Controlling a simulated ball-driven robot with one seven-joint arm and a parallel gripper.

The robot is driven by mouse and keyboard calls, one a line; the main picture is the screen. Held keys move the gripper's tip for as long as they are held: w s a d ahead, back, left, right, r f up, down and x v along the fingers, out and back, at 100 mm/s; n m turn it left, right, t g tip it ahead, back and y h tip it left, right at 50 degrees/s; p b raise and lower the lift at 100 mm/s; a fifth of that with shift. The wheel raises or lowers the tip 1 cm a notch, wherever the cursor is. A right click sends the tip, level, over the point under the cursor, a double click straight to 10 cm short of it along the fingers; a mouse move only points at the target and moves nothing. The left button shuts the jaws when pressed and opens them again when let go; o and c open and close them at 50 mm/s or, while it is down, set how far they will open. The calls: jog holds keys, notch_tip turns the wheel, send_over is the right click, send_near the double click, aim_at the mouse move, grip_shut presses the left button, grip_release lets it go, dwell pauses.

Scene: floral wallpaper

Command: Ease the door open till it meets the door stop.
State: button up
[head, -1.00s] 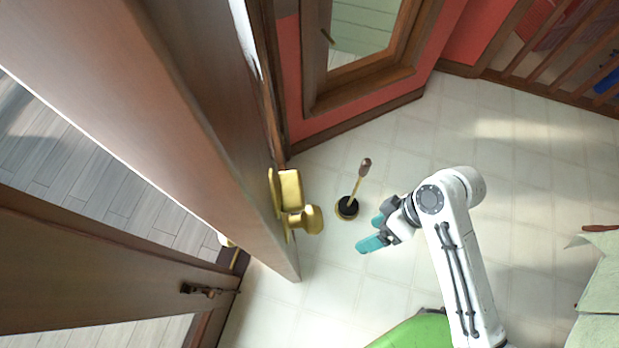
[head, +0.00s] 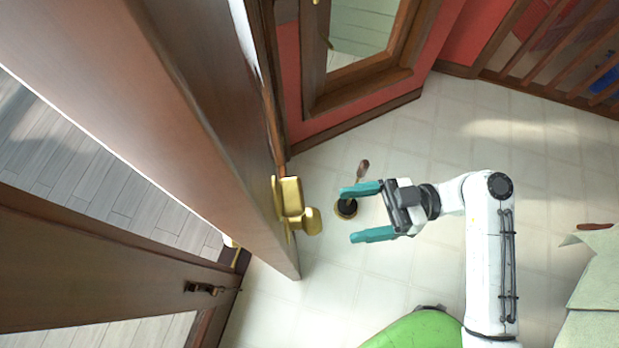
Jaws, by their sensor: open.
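The brown wooden door (head: 190,120) stands ajar, its edge running diagonally across the left half of the head view. A gold knob (head: 311,221) on a gold plate sticks out from its right face. My gripper (head: 352,213) is open and empty, its two teal fingers pointing left toward the knob with a gap between. A floor-standing item with a dark round base on a gold ring (head: 345,211) and a brown-tipped stem (head: 363,168) is on the floor right of the knob, partly hidden by the upper finger; it may be the door stop.
A dark wooden frame with a latch (head: 204,289) is at the lower left. A red wall with a wood-framed panel (head: 365,70) stands at the top. A green rounded object (head: 425,330) is at the bottom.

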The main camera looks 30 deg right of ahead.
aim_at(309, 221)
jog(key=p+x, duration=0.1)
jog(key=x, duration=0.8)
jog(key=shift+a+p, duration=0.1)
jog(key=shift+p, duration=0.3)
